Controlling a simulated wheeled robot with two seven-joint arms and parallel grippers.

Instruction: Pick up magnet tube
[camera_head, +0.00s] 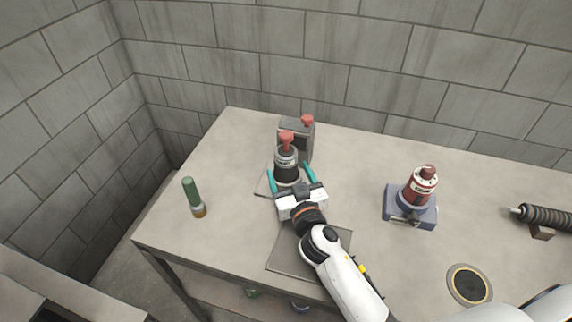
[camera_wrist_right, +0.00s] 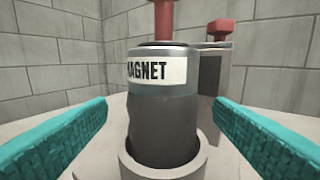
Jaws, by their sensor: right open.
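The magnet tube (camera_head: 286,163) stands upright near the back of the table, dark and cylindrical with a red top. In the right wrist view the tube (camera_wrist_right: 163,115) shows a white label reading "MAGNET", partly cut off, and its lower end sits in a round light holder (camera_wrist_right: 195,168). My right gripper (camera_head: 292,172) is open, with one teal finger on each side of the tube. In the right wrist view a gap shows between the tube and each finger. My left gripper is not in view.
A grey box with a red knob (camera_head: 304,136) stands just behind the tube. A red and white device on a blue-grey base (camera_head: 410,207) is to the right. A round disc (camera_head: 469,284) and a dark coil (camera_head: 546,216) lie further right.

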